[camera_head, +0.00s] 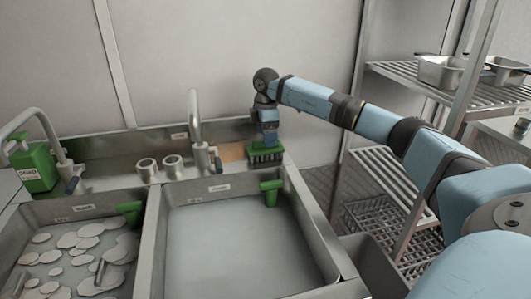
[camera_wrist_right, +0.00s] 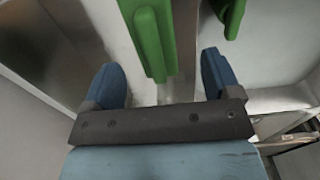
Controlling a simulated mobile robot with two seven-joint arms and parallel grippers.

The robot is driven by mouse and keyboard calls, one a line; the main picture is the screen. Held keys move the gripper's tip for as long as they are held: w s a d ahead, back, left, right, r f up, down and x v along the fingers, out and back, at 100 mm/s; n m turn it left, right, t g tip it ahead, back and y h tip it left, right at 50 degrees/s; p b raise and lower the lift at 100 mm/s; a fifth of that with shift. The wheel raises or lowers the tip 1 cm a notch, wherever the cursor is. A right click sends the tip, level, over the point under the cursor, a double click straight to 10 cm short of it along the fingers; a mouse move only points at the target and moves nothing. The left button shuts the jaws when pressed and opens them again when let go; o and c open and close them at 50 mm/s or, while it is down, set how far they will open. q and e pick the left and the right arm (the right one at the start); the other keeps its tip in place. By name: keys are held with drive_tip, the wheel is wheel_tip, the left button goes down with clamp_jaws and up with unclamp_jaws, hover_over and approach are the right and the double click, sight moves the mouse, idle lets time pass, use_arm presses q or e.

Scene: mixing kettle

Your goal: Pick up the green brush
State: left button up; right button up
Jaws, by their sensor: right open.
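The green brush (camera_head: 266,154) with dark bristles lies on the back right ledge of the sink, beside a tan patch. My right gripper (camera_head: 267,138) points down right over the brush. In the right wrist view, the green brush (camera_wrist_right: 148,32) runs between the two blue fingers of my open right gripper (camera_wrist_right: 160,64). A gap shows on both sides of it, so the fingers do not grip it. My left gripper is not in view.
A green sink piece (camera_head: 269,192) hangs at the right basin (camera_head: 330,268). Another (camera_head: 131,212) is at the left basin, which holds plates. A faucet (camera_head: 196,125) stands left of the brush; a green soap box (camera_head: 35,168) is far left. Wire shelves (camera_head: 390,195) stand right.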

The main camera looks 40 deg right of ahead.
drive_tip(key=shift+w+d+f+b, duration=0.15)
drive_tip(key=shift+f+b, duration=0.1)
drive_tip(key=shift+f, duration=1.15)
drive_tip(key=shift+w+d+f+b, duration=0.15)
drive_tip(key=shift+f+b, duration=0.1)
drive_tip(key=shift+f, duration=1.1)
drive_tip(key=shift+a+r, duration=0.1)
drive_tip(key=shift+a, duration=0.05)
drive_tip(key=c, duration=1.1)
drive_tip(key=shift+o, duration=0.2)
wheel_tip(320, 180, up, 20)
drive_tip(key=p, duration=0.2)
drive_tip(key=shift+p, duration=0.35)
